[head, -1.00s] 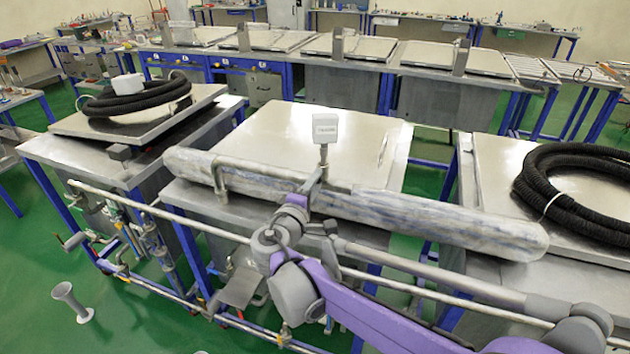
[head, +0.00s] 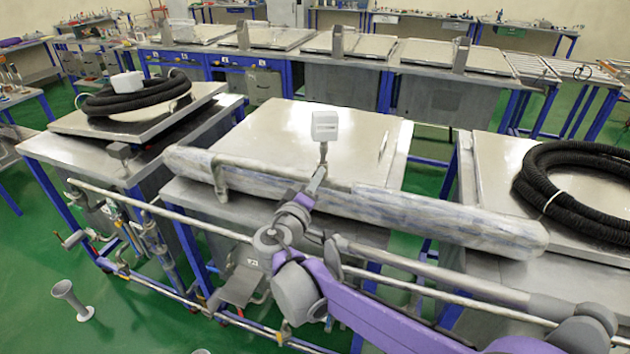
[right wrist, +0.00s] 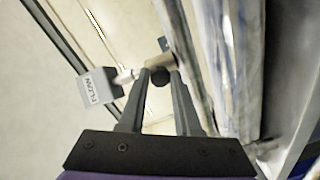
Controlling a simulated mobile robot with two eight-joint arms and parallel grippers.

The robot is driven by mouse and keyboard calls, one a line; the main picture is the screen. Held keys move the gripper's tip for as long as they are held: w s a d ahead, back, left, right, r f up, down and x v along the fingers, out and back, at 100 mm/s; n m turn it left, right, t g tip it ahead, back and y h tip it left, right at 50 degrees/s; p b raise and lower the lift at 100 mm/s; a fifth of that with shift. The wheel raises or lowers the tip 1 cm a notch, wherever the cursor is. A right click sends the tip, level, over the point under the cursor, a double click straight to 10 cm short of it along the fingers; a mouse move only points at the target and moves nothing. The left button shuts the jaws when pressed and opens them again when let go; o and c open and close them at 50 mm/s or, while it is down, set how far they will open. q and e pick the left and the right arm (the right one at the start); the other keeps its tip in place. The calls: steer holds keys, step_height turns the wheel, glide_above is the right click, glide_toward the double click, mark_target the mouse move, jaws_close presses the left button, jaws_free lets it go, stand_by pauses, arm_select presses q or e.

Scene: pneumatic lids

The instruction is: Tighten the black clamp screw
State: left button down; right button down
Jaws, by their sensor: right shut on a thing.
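The black clamp screw (right wrist: 159,78) shows as a small dark round knob between the fingertips of my right gripper (right wrist: 161,80) in the right wrist view. The gripper is shut on it. The screw sits at a tan clamp piece (right wrist: 162,62) on a rod beside the long wrapped tube. A white labelled box (right wrist: 98,88) is on the other end of a short stem, also seen in the head view (head: 325,125). In the head view my right gripper (head: 316,183) is at the foot of that stem, and the screw is too small to make out. My left gripper is not in view.
The long wrapped tube (head: 430,222) lies along the front of a steel-topped bench (head: 270,130). Coiled black hoses lie on the left bench (head: 135,98) and right bench (head: 575,185). A pipe rail (head: 165,212) runs in front.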

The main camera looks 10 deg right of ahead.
steer(key=c, duration=0.6)
jaws_free()
steer(key=shift+s, duration=0.1)
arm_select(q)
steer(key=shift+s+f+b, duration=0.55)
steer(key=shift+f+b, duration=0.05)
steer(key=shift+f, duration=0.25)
arm_select(e)
steer(key=v, duration=1)
steer(key=shift+s+a, duration=0.25)
